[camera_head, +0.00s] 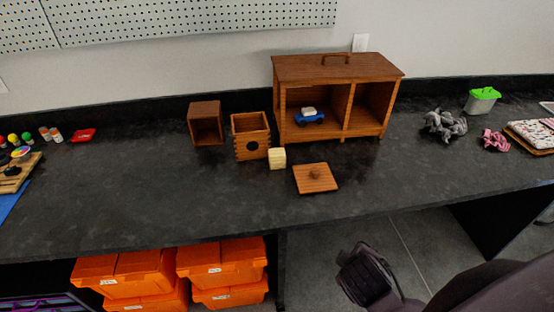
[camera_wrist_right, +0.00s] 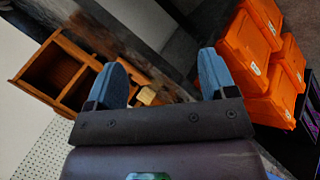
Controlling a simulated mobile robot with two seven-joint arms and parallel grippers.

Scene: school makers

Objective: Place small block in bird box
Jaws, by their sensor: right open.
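The small block (camera_head: 277,158), a pale wooden cube, stands on the dark countertop. The bird box (camera_head: 251,146) is an open-topped wooden box with a round hole in its front, just left of and behind the block. A square wooden lid with a knob (camera_head: 315,178) lies flat to the right of the block. My right gripper (camera_wrist_right: 160,62) is open and empty, its blue fingers apart. The block also shows in the right wrist view (camera_wrist_right: 146,96), beyond the gripper and well apart from it. My left gripper is out of view.
A large wooden cabinet (camera_head: 337,68) holding a blue toy car (camera_head: 309,116) stands behind. An open wooden box (camera_head: 206,123) stands left of the bird box. Orange bins (camera_head: 222,262) sit under the counter. The front of the counter is clear.

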